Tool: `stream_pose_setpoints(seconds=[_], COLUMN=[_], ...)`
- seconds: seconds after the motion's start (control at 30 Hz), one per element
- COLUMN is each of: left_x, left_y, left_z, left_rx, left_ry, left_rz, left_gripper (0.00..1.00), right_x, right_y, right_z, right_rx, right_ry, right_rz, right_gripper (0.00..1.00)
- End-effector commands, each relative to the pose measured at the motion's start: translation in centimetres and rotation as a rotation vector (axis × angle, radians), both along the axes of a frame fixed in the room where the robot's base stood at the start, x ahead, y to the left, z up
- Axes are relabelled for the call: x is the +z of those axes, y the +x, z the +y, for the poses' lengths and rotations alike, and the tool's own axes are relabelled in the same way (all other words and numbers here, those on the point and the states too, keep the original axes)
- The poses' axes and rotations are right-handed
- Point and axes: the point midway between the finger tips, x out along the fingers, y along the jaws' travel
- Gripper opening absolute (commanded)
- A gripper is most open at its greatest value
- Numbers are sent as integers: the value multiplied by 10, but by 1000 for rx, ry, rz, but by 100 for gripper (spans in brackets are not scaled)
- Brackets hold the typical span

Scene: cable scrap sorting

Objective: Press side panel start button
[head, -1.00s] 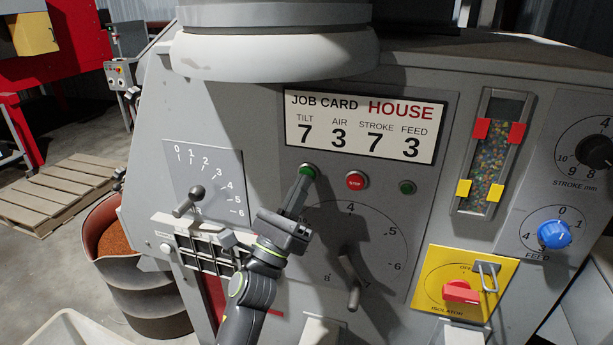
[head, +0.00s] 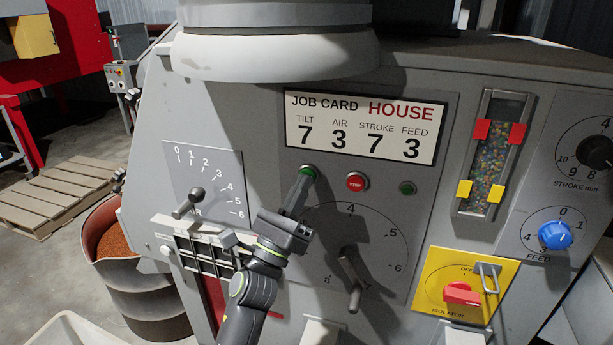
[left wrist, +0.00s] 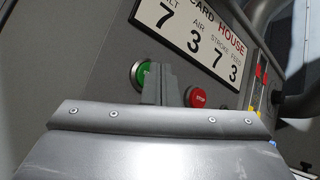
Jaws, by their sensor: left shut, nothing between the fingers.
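The green start button (head: 309,170) sits on the grey machine panel below the job card, left of the red stop button (head: 356,181). My left gripper (head: 300,186) is shut and empty, with its fingertips at the lower part of the green button. In the left wrist view the green button (left wrist: 139,73) shows just left of the closed fingers (left wrist: 158,82), which overlap its right edge. I cannot tell whether the tips touch or press it. The stop button also shows in the left wrist view (left wrist: 197,97). My right gripper is not in view.
A small green indicator (head: 407,188) lies right of the stop button. Below are a lever (head: 351,280) on a dial and another lever (head: 188,202) at left. The yellow isolator plate (head: 467,283) and blue feed knob (head: 554,235) are at right. A drum (head: 140,290) stands at left.

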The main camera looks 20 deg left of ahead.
Motion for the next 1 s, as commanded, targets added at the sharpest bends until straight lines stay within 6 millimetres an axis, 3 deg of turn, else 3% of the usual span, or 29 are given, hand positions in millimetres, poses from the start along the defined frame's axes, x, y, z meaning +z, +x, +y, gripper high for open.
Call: stream_pose_setpoints(seconds=[0.23, 0.63, 1.0], left_x=[0, 0, 0], left_y=[-13, -17, -53], left_z=[0, 1, 2], left_rx=[0, 0, 0], left_ry=[-1, -1, -1], left_rz=[2, 2, 2], left_gripper=[0, 0, 0], right_x=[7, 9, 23], right_y=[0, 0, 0], right_z=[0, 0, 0], right_rx=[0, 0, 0], right_ry=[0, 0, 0], right_rz=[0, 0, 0], right_gripper=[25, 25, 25])
